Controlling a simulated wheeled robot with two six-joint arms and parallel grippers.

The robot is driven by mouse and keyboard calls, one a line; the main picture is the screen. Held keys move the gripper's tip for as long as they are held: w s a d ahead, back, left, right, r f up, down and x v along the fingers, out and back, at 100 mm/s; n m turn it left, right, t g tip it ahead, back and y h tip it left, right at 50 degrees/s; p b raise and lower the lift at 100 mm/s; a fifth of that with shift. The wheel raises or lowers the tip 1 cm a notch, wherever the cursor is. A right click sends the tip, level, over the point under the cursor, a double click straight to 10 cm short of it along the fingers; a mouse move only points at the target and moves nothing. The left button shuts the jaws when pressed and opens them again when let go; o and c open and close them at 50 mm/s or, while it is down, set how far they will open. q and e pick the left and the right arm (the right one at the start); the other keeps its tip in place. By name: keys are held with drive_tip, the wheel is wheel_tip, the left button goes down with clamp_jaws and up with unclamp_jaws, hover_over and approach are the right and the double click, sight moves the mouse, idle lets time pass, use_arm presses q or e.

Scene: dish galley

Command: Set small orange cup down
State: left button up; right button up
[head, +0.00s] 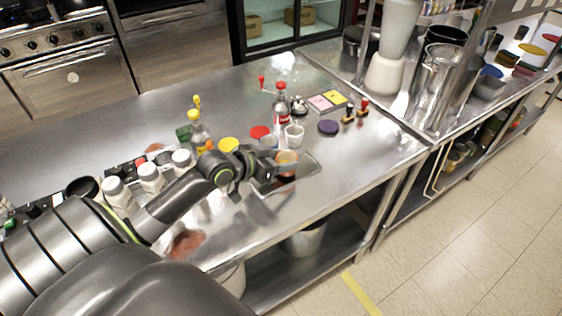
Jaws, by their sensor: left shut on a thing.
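My left arm comes in from the lower left and reaches over the steel counter (240,90). My left gripper (278,165) is shut on the small orange cup (287,158), near the counter's front edge. The cup is upright, and the gripper partly covers it. It appears over or in a shallow steel tray (312,169); I cannot tell whether it touches the surface. My right gripper is not in view.
Behind the cup stand a white cup (294,134), a red-labelled bottle (281,108) and a dark purple disc (328,127). Several white bottles (150,176) stand left. Bare counter lies right of the tray.

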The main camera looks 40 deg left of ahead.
use_arm(q)
drive_tip(key=shift+f, duration=0.4)
drive_tip(key=shift+f, duration=0.15)
drive_tip(key=o, duration=1.1)
drive_tip(key=shift+r, duration=0.2)
drive_tip(key=shift+s+a, duration=0.15)
drive_tip(key=shift+s, duration=0.2)
drive_tip(key=p+v, duration=0.2)
drive_tip(key=v, duration=0.9)
